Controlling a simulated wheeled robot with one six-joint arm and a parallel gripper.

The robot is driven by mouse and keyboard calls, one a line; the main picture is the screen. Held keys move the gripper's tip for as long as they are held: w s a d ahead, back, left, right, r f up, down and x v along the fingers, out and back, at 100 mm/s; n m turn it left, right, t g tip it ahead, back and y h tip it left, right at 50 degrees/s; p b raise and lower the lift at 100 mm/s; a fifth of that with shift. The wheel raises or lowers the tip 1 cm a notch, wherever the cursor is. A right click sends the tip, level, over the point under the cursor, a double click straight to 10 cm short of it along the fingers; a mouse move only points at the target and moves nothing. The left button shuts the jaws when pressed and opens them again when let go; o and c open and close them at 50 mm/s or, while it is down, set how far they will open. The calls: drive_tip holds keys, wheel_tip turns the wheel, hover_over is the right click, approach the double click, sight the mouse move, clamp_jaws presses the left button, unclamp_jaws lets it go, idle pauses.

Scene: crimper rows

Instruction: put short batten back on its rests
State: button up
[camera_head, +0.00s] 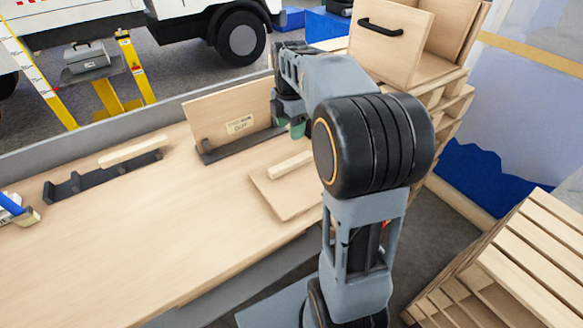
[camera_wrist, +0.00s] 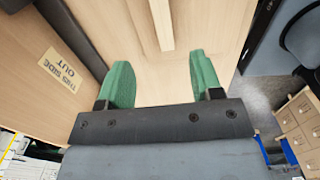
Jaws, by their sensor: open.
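A pale wooden batten (camera_head: 290,165) lies on a thin square board (camera_head: 285,196) on the bench, just beside my arm. It also shows in the wrist view (camera_wrist: 162,25), ahead of and between my fingers. Another pale batten (camera_head: 133,152) lies at the left along a dark notched rest (camera_head: 65,188). I cannot tell for sure which batten is the short one. My gripper (camera_head: 292,128) has green fingers and is partly hidden by my arm in the head view. In the wrist view my gripper (camera_wrist: 160,82) is open, with nothing between its fingertips.
A wooden panel (camera_head: 215,112) marked "THIS SIDE OUT" stands upright in a dark holder (camera_head: 240,145) close to my gripper. A wooden box with a black handle (camera_head: 385,50) stands at the back right. Slatted pallets (camera_head: 530,255) are at the right.

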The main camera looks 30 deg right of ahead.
sight(291, 161)
wheel_tip(291, 161, down, 13)
drive_tip(key=shift+d+f+b, duration=0.1)
drive_tip(key=shift+b, duration=0.3)
drive_tip(key=shift+c, duration=0.4)
drive_tip(key=c, duration=1)
